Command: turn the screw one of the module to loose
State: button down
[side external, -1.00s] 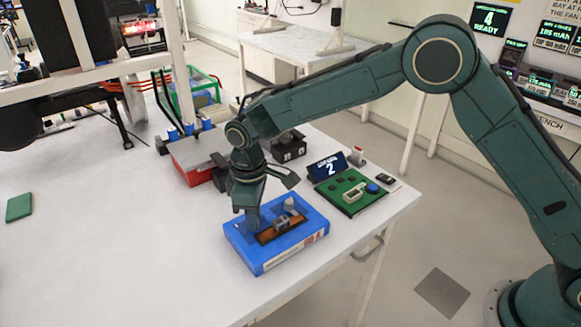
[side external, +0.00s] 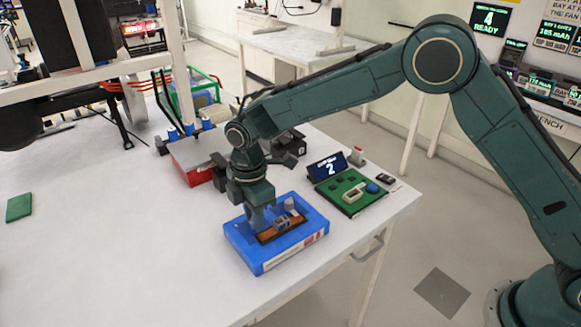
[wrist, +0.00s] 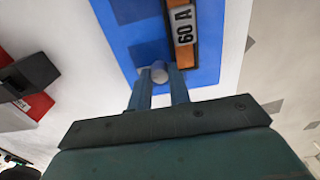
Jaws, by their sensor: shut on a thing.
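The module is a blue, box-shaped housing (side external: 246,250) near the front edge of the white table. It also fills the top of the wrist view (wrist: 211,62). An orange-brown strip with a "60 A" block (wrist: 184,26) sits in its recess. My gripper (side external: 258,222) points straight down at the module's left part. In the wrist view my gripper (wrist: 158,84) has its two fingers on either side of a round grey screw head (wrist: 159,71), shut on it. The screw is hidden by the fingers in the side view. A second grey post (side external: 289,203) stands at the recess's far end.
A green board (side external: 350,205) with a display reading 2 (side external: 329,168) lies right of the module. A red box (side external: 190,172) and black blocks stand behind. A green pad (side external: 19,207) lies far left; the table between is clear.

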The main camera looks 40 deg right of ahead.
dwell(0.4)
jog(key=c, duration=1.3)
grip_release()
notch_tip(320, 180, up, 14)
